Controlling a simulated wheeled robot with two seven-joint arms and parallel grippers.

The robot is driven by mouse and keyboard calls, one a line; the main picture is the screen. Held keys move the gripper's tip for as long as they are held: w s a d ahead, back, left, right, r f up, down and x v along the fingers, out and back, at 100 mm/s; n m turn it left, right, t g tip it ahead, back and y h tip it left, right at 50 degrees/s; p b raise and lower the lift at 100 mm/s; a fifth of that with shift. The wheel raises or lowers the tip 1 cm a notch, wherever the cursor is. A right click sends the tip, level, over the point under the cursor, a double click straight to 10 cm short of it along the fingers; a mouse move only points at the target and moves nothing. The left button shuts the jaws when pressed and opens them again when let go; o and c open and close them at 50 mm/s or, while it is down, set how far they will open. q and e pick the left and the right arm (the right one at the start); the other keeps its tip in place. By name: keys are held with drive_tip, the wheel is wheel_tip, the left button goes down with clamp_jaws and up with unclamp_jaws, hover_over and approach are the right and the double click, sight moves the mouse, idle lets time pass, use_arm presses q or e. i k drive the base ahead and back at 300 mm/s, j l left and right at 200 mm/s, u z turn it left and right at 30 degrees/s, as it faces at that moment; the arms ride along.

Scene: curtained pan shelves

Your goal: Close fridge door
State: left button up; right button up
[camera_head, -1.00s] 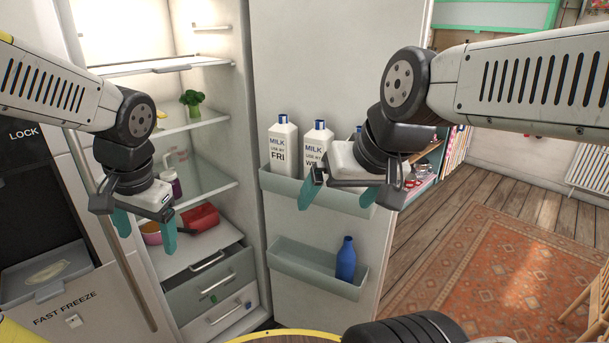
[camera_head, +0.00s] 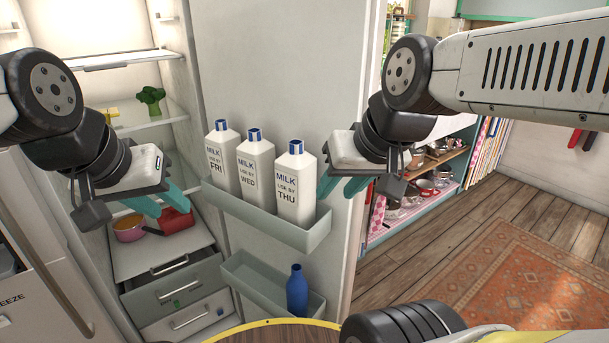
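The fridge door (camera_head: 275,95) stands open, its inner side facing me. Its upper bin (camera_head: 262,222) holds three milk bottles (camera_head: 254,165), and its lower bin (camera_head: 245,280) holds a blue bottle (camera_head: 297,290). The fridge interior (camera_head: 125,85) is open on the left, with shelves and drawers. My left gripper (camera_head: 165,200) is in front of the fridge opening, its teal fingers apart and nothing seen between them. My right gripper (camera_head: 345,186) is at the door's free edge, beside the rightmost milk bottle, fingers apart. I cannot tell whether it touches the door.
A shelf unit with pans (camera_head: 425,180) stands behind the door to the right. The wooden floor and rug (camera_head: 520,275) are clear.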

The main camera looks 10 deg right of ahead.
sight(306, 70)
drive_tip(key=i+l+u, duration=0.1)
drive_tip(key=l, duration=0.5)
drive_tip(key=i+l+u, duration=0.15)
drive_tip(key=l, duration=0.5)
drive_tip(key=l+u, duration=1)
drive_tip(key=l, duration=0.15)
drive_tip(key=l+u, duration=0.35)
drive_tip(key=l, duration=0.15)
drive_tip(key=l+u, duration=0.35)
drive_tip(key=l, duration=0.15)
drive_tip(key=k+l+u, duration=0.3)
drive_tip(key=l, duration=0.15)
drive_tip(key=l+z, duration=0.1)
drive_tip(key=k+l+z, duration=0.1)
drive_tip(key=z, duration=0.15)
drive_tip(key=l+z, duration=0.1)
drive_tip(key=z, duration=0.2)
drive_tip(key=k+l, duration=0.05)
